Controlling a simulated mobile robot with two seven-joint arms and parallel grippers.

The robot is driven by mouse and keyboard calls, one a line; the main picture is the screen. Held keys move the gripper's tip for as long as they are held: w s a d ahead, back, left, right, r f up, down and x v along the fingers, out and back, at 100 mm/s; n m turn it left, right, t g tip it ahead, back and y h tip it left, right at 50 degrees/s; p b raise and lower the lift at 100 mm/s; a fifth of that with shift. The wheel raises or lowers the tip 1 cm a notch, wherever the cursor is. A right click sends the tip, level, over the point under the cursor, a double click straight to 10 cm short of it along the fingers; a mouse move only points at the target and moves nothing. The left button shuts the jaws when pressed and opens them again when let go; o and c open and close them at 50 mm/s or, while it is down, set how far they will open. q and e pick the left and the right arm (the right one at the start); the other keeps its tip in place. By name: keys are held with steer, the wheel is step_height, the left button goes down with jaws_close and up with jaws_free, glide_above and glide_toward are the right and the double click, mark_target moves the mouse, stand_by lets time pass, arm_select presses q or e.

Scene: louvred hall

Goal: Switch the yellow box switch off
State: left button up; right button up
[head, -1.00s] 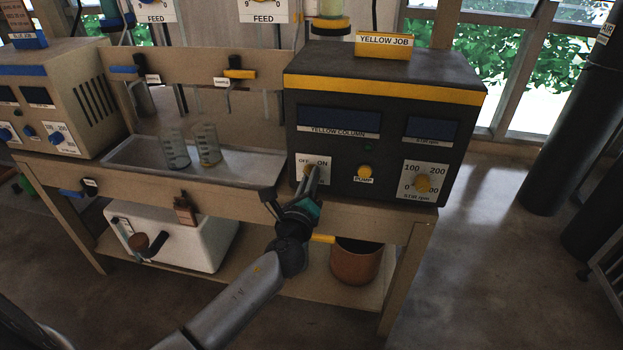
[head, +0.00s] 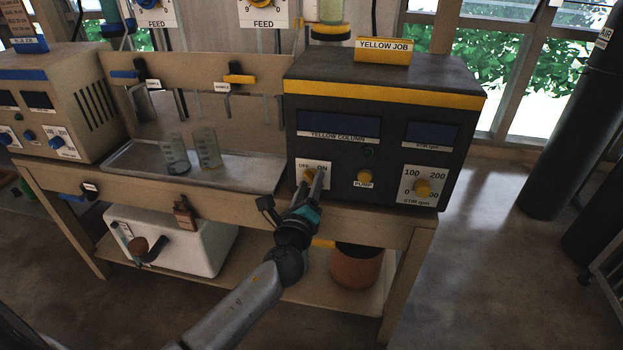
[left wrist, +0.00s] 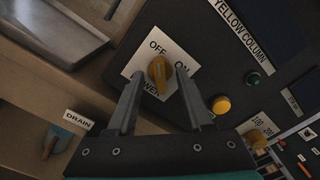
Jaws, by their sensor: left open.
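The yellow box switch is a yellow knob (head: 308,176) on a white OFF/ON plate, low on the left of the dark yellow-striped control box (head: 390,165). In the left wrist view the knob (left wrist: 158,70) appears turned toward the OFF label. My left gripper (head: 314,181) is at the plate. In the left wrist view its two fingers (left wrist: 159,75) are spread, one on each side of the knob, with a gap visible. I cannot tell how deep the tips reach around it. My right gripper is not in view.
Beside the switch are a yellow push button (head: 364,177) and a stir dial (head: 422,188). A metal tray (head: 240,176) with glass beakers lies to the left. A drain handle (left wrist: 58,138) and a brown pot (head: 356,268) are below.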

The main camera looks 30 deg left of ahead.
arm_select(q)
steer(key=v, duration=0.6)
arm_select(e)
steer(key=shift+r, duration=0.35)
arm_select(q)
steer(key=shift+s+r, duration=0.1)
steer(key=v, duration=1.5)
steer(key=shift+s, duration=0.15)
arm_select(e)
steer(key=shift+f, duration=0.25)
